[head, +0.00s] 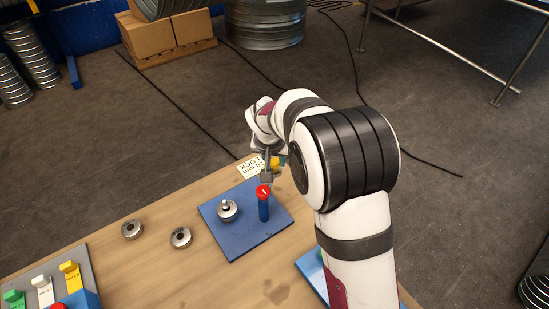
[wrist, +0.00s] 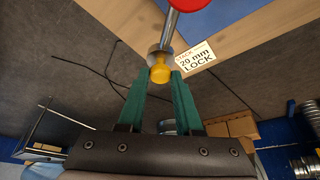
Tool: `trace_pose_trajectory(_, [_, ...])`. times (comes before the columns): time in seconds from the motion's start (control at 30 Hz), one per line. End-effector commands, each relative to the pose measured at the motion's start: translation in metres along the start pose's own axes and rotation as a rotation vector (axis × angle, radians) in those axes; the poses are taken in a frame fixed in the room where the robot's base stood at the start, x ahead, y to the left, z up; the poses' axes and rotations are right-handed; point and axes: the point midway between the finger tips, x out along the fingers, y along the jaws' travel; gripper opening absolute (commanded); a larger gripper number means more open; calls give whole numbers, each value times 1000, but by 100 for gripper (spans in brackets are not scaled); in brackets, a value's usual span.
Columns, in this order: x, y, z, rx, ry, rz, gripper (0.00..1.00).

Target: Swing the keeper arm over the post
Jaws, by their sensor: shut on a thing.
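A blue pivot column with a red cap (head: 264,191) stands on a blue plate (head: 247,240); the cap also shows at the top of the wrist view (wrist: 188,3). The grey keeper arm (wrist: 170,30) runs from under the cap to a yellow knob (wrist: 160,73) and points away from the post. My gripper (wrist: 161,74) has its green fingers on either side of the knob, shut on it. In the head view the knob (head: 274,162) is partly hidden by my wrist. The post (head: 226,203) stands left of the column, with metal rings around it.
Two loose metal rings (head: 131,230) (head: 181,237) lie on the wooden table left of the plate. A "20 mm LOCK" label (head: 250,167) lies near the far edge. A panel with green, white and yellow pieces (head: 43,290) is at the lower left.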

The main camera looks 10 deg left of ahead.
Motion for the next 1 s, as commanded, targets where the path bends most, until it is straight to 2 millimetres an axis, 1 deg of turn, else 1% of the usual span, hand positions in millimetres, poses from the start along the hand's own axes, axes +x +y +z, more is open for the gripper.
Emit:
trace_pose_trajectory(0.37, [-1, -1, 0, -6, 0, -3, 0])
trace_pose_trajectory(0.53, [0, -6, 0, -49, -1, -21, 0])
trace_pose_trajectory(0.77, [0, -20, -1, -193, 1, -82, 0])
trace_pose_trajectory(1.0, [-2, -40, 3, -400, 2, -168, 0])
